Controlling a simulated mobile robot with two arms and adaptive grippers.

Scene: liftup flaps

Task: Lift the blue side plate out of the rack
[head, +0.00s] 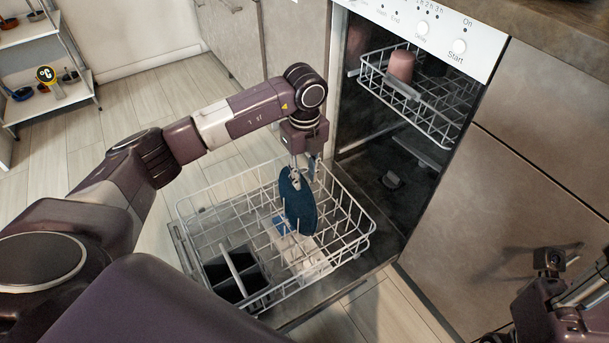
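The blue side plate (299,208) stands on edge, tilted, among the tines of the white lower dishwasher rack (357,222). My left gripper (295,178) points down at the plate's upper edge, with its fingers at the rim. The fingers overlap the rim in this view, and I cannot tell whether they are closed on it. The plate's lower edge is near the rack's wires; whether it touches them is unclear. My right gripper (572,305) is partly in view at the bottom right, away from the rack, and its fingertips are not clearly seen.
The lower rack lies on the open dishwasher door. A dark cutlery basket (236,275) sits at its near left. The upper rack (437,108) holds a pink cup (401,66). Cabinet fronts (535,150) stand to the right. A shelf (50,100) is at the far left.

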